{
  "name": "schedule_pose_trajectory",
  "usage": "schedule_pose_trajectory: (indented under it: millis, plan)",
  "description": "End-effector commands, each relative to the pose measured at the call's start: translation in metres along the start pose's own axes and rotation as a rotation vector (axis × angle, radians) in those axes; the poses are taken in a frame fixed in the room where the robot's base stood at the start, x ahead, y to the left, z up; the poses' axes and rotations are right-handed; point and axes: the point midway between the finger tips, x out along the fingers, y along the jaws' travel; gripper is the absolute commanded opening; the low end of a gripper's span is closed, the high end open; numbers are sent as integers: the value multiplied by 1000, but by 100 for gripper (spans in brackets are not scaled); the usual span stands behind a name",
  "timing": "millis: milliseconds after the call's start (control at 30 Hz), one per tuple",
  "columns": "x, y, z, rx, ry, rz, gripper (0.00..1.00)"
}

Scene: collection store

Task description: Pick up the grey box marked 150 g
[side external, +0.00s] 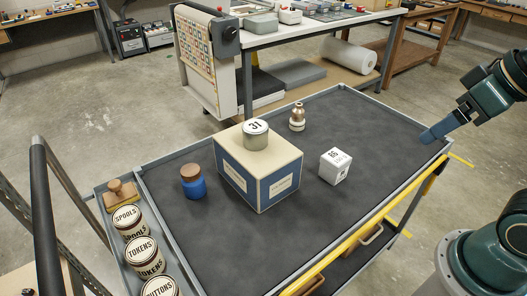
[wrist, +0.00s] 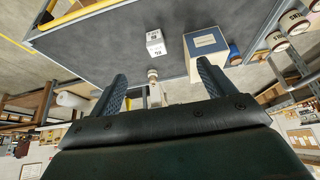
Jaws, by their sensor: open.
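A small pale grey-white box (side external: 335,166) stands on the dark cart top, right of a larger blue and cream box (side external: 258,170). Its top number looks like 86; the smaller print is unreadable, and I cannot make out a 150 g mark. It also shows in the wrist view (wrist: 155,42). My gripper (side external: 428,136) is at the right, above the cart's far right corner and well apart from the small box. In the wrist view my gripper (wrist: 161,86) has its two fingers spread wide with nothing held between them.
A numbered tin (side external: 256,134) sits on the larger box. A copper-coloured weight or bottle (side external: 297,117) stands behind, and a blue jar (side external: 193,183) stands left. Labelled round tins (side external: 140,250) fill a side tray. The cart's front and right surface is clear, with a raised rim.

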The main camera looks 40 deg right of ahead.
Motion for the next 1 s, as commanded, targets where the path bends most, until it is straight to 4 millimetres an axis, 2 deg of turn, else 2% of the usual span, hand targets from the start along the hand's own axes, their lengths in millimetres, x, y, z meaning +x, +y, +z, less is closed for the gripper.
schedule_pose_trajectory:
  millis: [167, 467, 767, 1000]
  plan:
    - [5, 1, -11, 76, -29, 4, 82]
    - [29, 4, -48, 351, -119, 30, 82]
    - [70, 9, -85, 666, -211, 87, 82]
    - [112, 14, -108, 914, -278, 153, 82]
